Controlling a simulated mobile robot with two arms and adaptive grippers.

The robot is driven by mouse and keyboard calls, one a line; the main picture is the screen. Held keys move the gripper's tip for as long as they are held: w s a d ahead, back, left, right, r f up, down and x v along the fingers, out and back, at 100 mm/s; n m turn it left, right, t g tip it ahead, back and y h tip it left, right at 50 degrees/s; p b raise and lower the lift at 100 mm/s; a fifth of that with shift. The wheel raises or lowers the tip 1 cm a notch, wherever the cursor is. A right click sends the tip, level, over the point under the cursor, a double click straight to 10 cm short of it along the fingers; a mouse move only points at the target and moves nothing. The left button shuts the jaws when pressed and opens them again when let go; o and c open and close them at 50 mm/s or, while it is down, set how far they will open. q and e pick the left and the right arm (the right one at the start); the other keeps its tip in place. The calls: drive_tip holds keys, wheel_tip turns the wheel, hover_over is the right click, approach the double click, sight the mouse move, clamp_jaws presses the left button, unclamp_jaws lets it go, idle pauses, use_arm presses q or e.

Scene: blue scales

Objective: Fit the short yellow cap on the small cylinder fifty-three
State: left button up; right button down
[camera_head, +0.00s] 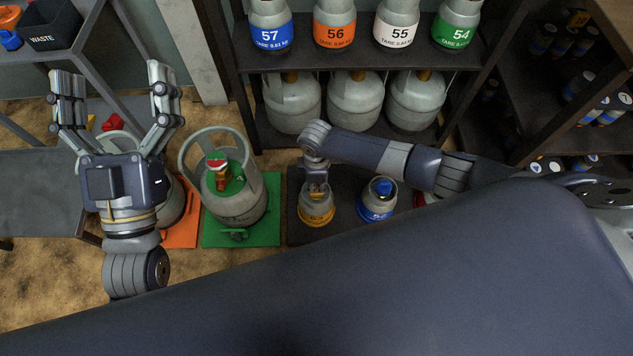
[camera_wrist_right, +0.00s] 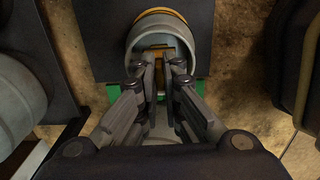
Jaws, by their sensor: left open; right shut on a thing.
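The small cylinder with a yellow band (camera_head: 317,219) stands upright on a dark mat; its number is too small to read surely. My right gripper (camera_head: 317,188) points down into its collar. The right wrist view shows the fingertips (camera_wrist_right: 165,64) inside the grey collar (camera_wrist_right: 144,30), shut on a yellow piece (camera_wrist_right: 158,50), apparently the short yellow cap. The fingers hide most of it, and I cannot tell whether it is seated on the valve. My left gripper (camera_head: 116,92) is open and empty at the left, fingers spread.
A blue-banded small cylinder (camera_head: 377,208) with a blue top stands just right on the same mat. A large grey cylinder (camera_head: 237,205) stands left on a green mat (camera_head: 263,235). A shelf behind holds labelled cylinders, including number 55 (camera_head: 397,22). A waste bin (camera_head: 52,28) is at upper left.

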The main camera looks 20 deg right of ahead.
drive_tip(key=shift+f, duration=0.1)
use_arm(q)
drive_tip(key=shift+r, duration=0.2)
use_arm(e)
drive_tip(key=c, duration=1.7)
unclamp_jaws()
use_arm(q)
drive_tip(key=shift+r, duration=0.1)
use_arm(e)
wheel_tip(320, 180, up, 12)
drive_tip(key=shift+r, duration=0.1)
